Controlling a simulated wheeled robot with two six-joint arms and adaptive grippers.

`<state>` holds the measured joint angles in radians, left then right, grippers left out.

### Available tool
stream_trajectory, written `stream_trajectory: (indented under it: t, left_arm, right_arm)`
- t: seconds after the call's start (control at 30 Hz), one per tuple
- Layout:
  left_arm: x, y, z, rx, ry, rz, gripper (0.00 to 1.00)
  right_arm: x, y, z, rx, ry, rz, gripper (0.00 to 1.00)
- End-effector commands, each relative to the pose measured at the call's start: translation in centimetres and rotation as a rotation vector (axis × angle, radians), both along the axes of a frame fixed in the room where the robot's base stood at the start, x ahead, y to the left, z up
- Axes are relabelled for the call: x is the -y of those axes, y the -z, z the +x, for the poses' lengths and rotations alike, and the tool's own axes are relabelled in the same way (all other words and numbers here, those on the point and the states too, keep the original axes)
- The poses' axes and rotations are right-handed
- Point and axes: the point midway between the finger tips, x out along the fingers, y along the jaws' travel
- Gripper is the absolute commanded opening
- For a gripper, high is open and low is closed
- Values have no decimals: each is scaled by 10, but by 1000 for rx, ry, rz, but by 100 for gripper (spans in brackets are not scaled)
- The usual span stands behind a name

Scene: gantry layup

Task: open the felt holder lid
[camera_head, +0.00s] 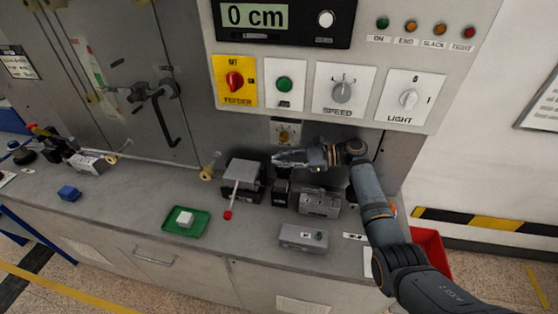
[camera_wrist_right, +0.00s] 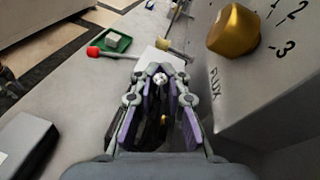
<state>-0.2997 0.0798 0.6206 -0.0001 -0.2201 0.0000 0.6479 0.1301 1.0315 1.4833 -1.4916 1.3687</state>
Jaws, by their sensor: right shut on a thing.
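My right gripper (camera_head: 279,160) reaches in from the right, just right of a grey flat-topped block (camera_head: 241,171) on a dark base. In the right wrist view my right gripper (camera_wrist_right: 160,82) has its fingers close together around a small pale knob (camera_wrist_right: 160,77). The knob's link to the parts below is hidden by the fingers. The grey block top (camera_wrist_right: 158,56) shows just beyond the fingertips. I cannot tell for sure which part is the felt holder lid, or whether it is raised. My left gripper is not in view.
A lever with a red ball (camera_head: 228,214) sticks out in front of the grey block. A small black block (camera_head: 281,191) and a grey metal unit (camera_head: 319,203) stand below my right gripper. A green tray (camera_head: 168,229) lies left. The control panel (camera_head: 300,90) rises behind.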

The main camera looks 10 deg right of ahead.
Motion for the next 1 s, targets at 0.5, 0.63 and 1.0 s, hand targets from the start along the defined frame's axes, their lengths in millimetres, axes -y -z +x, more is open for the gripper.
stream_trajectory:
  t: [0.5,0.63,1.0]
  left_arm:
    - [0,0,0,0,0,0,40]
    - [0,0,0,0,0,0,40]
    - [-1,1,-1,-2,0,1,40]
  right_arm:
    - [2,2,0,-1,3,-5,37]
    - [2,1,0,-1,2,-5,37]
    - [1,1,0,3,0,-3,37]
